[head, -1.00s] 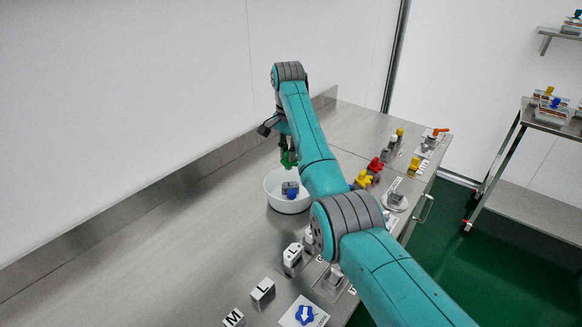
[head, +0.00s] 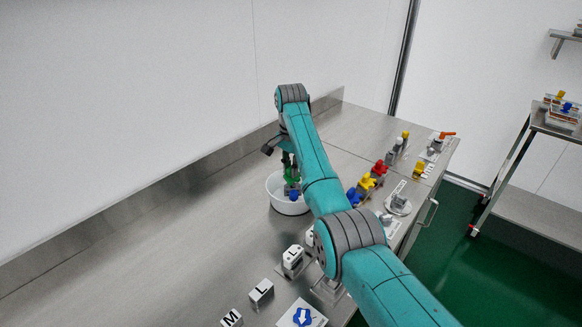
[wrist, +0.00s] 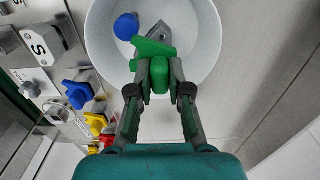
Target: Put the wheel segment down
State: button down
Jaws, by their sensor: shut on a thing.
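The wheel segment looks to be the green piece (wrist: 153,50) between my gripper's fingertips in the wrist view. My gripper (wrist: 160,88) is shut on it. The green piece also shows in the head view (head: 291,175), low at the white round bowl (head: 289,207). In the wrist view it is over the inside of the bowl (wrist: 205,60). A blue knob (wrist: 126,26) and a grey block (wrist: 160,32) lie in the bowl, just beyond the green piece. Whether the green piece touches them or the bowl floor I cannot tell.
Blue, yellow and red knobbed parts (head: 366,184) stand along the bench's right side. Blocks marked L (head: 261,291) and M (head: 231,318) and a card with a blue arrow (head: 302,315) are near the front. The steel bench (head: 170,240) left of the bowl is clear.

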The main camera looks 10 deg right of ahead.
jog(key=shift+f, duration=0.3)
jog(key=c, duration=1.1)
grip_release()
jog(key=shift+r, duration=0.15)
